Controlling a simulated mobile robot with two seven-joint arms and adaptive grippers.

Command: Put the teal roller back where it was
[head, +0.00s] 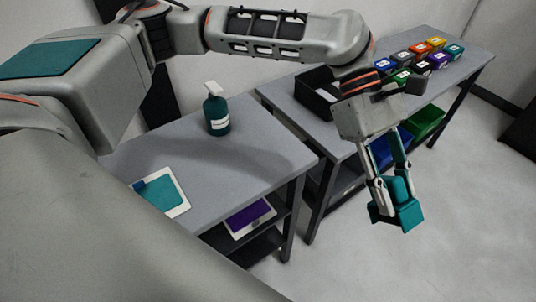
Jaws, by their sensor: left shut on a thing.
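My left gripper (386,181) hangs down in front of the right-hand table and is shut on the teal roller (407,215). The roller is a teal block-like piece between and below the fingertips, held in the air over the floor. On the right-hand table, several small colored boxes (422,48) stand in rows at the far end. A black open bin (313,92) sits on the same table, partly hidden behind my arm. My right gripper is not in view.
Blue (381,152) and green (428,121) bins sit under the right-hand table (465,68). The floor at right is clear.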

